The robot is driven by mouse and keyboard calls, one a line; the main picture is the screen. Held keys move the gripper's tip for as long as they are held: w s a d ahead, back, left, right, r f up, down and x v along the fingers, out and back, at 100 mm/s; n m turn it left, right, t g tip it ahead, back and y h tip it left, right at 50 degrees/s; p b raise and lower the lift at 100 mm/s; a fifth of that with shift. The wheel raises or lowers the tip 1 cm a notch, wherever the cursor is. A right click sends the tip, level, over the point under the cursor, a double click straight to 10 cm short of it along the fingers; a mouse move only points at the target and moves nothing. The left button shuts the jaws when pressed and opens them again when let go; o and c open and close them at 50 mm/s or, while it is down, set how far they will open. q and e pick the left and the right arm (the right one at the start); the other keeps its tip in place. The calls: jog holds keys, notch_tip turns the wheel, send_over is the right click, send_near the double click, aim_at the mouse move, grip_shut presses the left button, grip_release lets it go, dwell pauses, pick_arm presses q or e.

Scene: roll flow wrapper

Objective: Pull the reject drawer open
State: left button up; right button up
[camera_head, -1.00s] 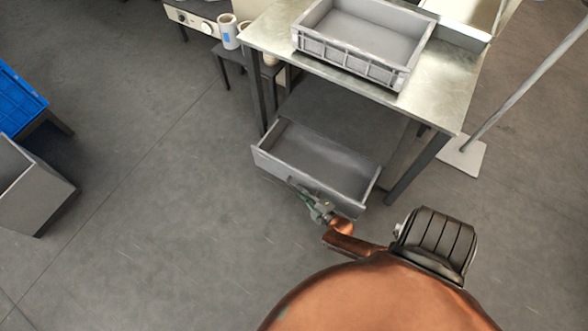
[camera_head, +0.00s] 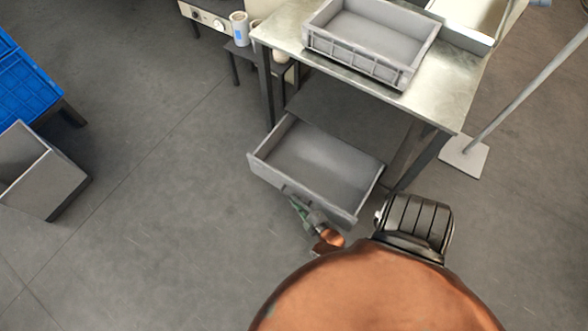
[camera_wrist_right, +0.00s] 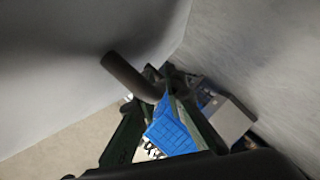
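The grey reject drawer (camera_head: 318,165) stands well out from under the metal table in the head view, and its inside looks empty. My right gripper (camera_head: 297,205) is at the drawer's front panel, low at the outer side. In the right wrist view the dark curved handle (camera_wrist_right: 130,76) stands out from the grey drawer front (camera_wrist_right: 60,85). Its bent part runs between the green fingers of my right gripper (camera_wrist_right: 160,100), which look closed around it; the exact contact is partly hidden. My left gripper is in neither view.
The metal table (camera_head: 440,100) carries a grey crate (camera_head: 370,45). A pole with a flat base (camera_head: 464,157) stands at right. A blue crate (camera_head: 25,85) and a grey bin (camera_head: 45,180) stand at far left. The floor left of the drawer is clear.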

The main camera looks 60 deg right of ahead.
jog(key=o, duration=0.4)
jog(key=v, duration=0.7)
jog(key=shift+s+a, duration=0.15)
jog(key=shift+s, duration=0.05)
dwell(0.4)
